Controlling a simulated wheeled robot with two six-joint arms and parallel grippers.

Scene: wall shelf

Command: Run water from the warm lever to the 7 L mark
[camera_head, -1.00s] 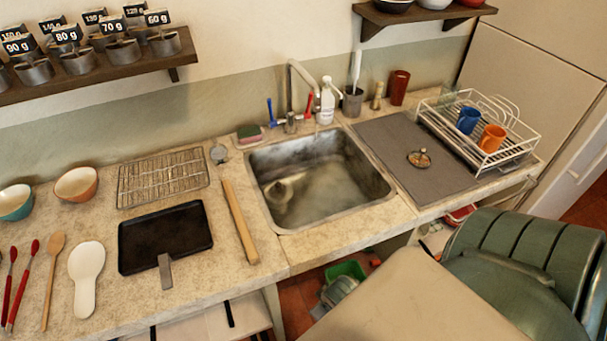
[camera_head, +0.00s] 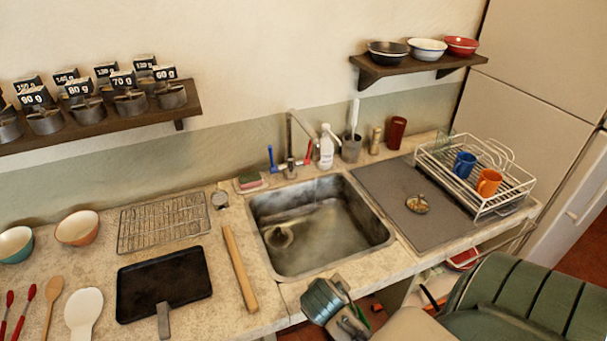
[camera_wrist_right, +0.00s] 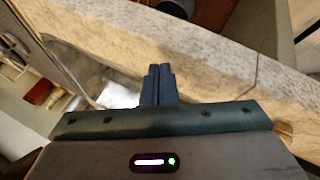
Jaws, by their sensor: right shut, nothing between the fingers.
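The red lever (camera_head: 309,152), which I take as the warm one, stands right of the faucet (camera_head: 290,140) behind the sink. The blue lever (camera_head: 271,157) stands left of it. The sink (camera_head: 376,236) has a round drain part (camera_head: 280,236) on its floor. A faint streak hangs below the spout; I cannot tell whether water runs. I cannot read any litre mark. My right gripper (camera_wrist_right: 157,72) is shut and empty in the right wrist view, over the counter's front area with the sink to the left. It is well away from the levers. My left gripper is not in view.
A white soap bottle (camera_head: 326,150) and a grey cup (camera_head: 351,148) stand close right of the red lever. A dish rack (camera_head: 517,207) with mugs is on the right. A wooden rolling pin (camera_head: 239,268) and black tray (camera_head: 188,280) lie left. Shelves hang above.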

